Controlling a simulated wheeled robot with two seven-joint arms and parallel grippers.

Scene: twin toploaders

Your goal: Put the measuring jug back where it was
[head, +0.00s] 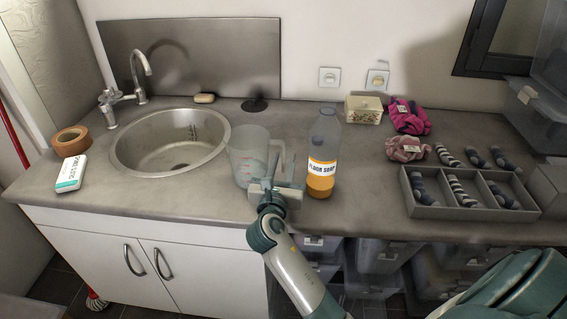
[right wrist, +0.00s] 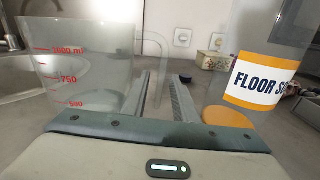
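The clear measuring jug (head: 246,155), with red markings, is upright on or just above the counter, right of the sink; I cannot tell whether its base touches. In the right wrist view the jug (right wrist: 80,65) fills the left side, its markings facing me. Its handle is on the right. My left gripper is not in view.
A floor soap bottle (head: 322,155) stands close to the right of the jug and gripper. The sink (head: 170,140) is on the left, with tape (head: 70,140) and a white box (head: 71,173) beyond. A divided sock tray (head: 440,211) is on the right.

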